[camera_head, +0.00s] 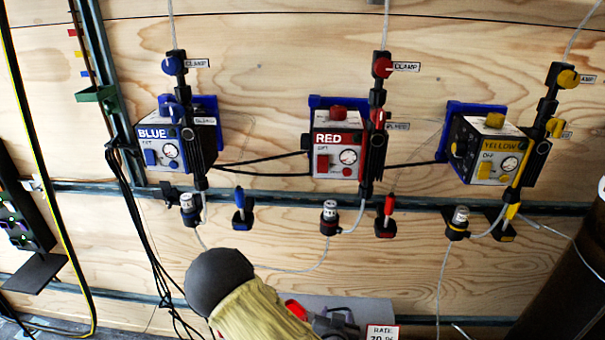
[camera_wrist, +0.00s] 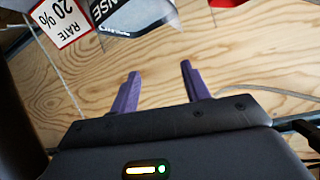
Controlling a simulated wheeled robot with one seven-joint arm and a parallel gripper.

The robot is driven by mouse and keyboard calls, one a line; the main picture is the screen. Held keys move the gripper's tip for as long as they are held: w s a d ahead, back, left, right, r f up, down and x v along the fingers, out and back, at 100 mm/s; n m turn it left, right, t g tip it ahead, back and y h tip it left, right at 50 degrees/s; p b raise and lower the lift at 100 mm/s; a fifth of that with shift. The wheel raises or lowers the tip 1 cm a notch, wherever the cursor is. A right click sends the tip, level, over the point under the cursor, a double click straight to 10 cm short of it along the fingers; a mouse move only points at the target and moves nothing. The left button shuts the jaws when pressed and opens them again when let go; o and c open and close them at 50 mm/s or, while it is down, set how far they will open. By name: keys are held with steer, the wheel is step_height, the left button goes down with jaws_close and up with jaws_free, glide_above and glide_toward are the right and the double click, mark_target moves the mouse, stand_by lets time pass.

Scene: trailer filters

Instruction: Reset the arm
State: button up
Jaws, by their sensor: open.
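My gripper (camera_wrist: 160,88) shows in the wrist view with its two purple fingers apart and nothing between them. Plywood wall or panel surface lies beyond the fingertips. In the head view my arm, with a dark rounded joint and a yellowish sleeve, reaches in at the bottom centre; the gripper itself is not clearly seen there. Above the arm, the blue unit (camera_head: 155,156), the red unit (camera_head: 336,165) and the yellow unit (camera_head: 487,160) are mounted on the plywood wall.
A "RATE" sign (camera_head: 382,332) stands at the bottom of the head view; it also shows at the upper left of the wrist view (camera_wrist: 62,22). Filter holders (camera_head: 329,217) hang below the units. Black cables (camera_head: 140,230) run down the left. A dark cylinder (camera_head: 570,280) stands at right.

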steer(key=shift+s+d+r+m+g, duration=0.1)
steer(key=shift+s+d+m+g, duration=0.2)
steer(key=shift+d+g, duration=0.25)
steer(key=shift+s+d+m+g, duration=0.15)
steer(key=shift+d+m+g, duration=0.15)
steer(key=shift+g, duration=0.35)
steer(key=s+d+r+n+g+y, duration=0.1)
steer(key=s+d+r+n+g, duration=0.2)
steer(key=s+r, duration=0.4)
steer(key=s+d+r+n+g+y, duration=0.15)
steer(key=s+r+g, duration=0.3)
steer(key=r, duration=0.55)
step_height(320, 180, up, 25)
steer(key=p, duration=2.6)
steer(key=shift+s+d+r, duration=0.2)
steer(key=shift+s, duration=0.05)
steer(key=shift+t, duration=0.25)
steer(key=shift+c, duration=1.2)
